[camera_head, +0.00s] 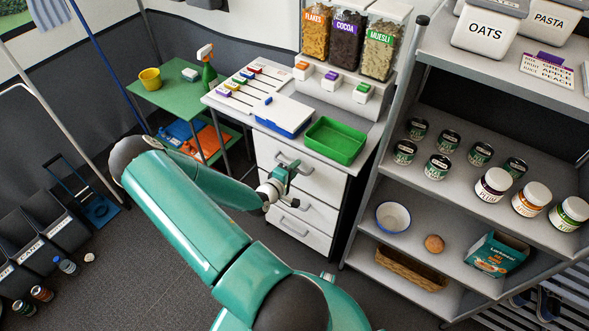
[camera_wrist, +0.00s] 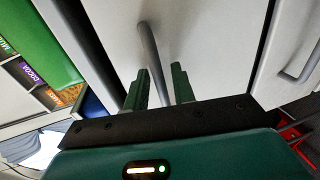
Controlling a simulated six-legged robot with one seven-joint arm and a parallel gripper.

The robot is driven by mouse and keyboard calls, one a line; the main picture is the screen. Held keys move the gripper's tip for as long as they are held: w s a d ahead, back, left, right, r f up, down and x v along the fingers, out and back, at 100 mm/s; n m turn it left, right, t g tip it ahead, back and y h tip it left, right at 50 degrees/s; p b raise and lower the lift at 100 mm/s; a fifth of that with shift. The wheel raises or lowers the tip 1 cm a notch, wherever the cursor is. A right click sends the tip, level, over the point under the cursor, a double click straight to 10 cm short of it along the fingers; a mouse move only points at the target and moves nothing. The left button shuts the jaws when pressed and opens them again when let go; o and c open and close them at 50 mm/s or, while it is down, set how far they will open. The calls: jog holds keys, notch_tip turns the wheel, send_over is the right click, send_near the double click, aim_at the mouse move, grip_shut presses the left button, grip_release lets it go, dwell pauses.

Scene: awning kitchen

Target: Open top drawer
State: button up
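The white drawer unit (camera_head: 318,182) stands under the counter, with its drawers shut in the head view. The top drawer's grey bar handle (camera_head: 288,160) is on its front. My gripper (camera_head: 284,174) is right at this handle. In the wrist view, my gripper's two dark green fingers (camera_wrist: 159,88) are apart and point at the drawer front (camera_wrist: 205,40). The handle (camera_wrist: 150,48) runs between the fingers, with its near end hidden low between them. I see a gap beside the handle, but cannot tell whether a finger touches it.
A lower drawer's handle (camera_wrist: 298,68) shows at the right of the wrist view. A green tray (camera_head: 335,140) and a blue-and-white box (camera_head: 283,116) stand on the counter above. An open shelf (camera_head: 400,205) stands close on the right. Grey floor is clear in front of the drawers.

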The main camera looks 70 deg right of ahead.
jog(key=shift+d, duration=0.15)
grip_shut()
jog(key=f+v, duration=0.2)
jog(key=v, duration=0.9)
jog(key=a+f+v, duration=0.1)
jog(key=f+v, duration=0.1)
jog(key=v, duration=1)
jog(key=shift+f, duration=0.4)
grip_release()
jog(key=shift+w, duration=0.1)
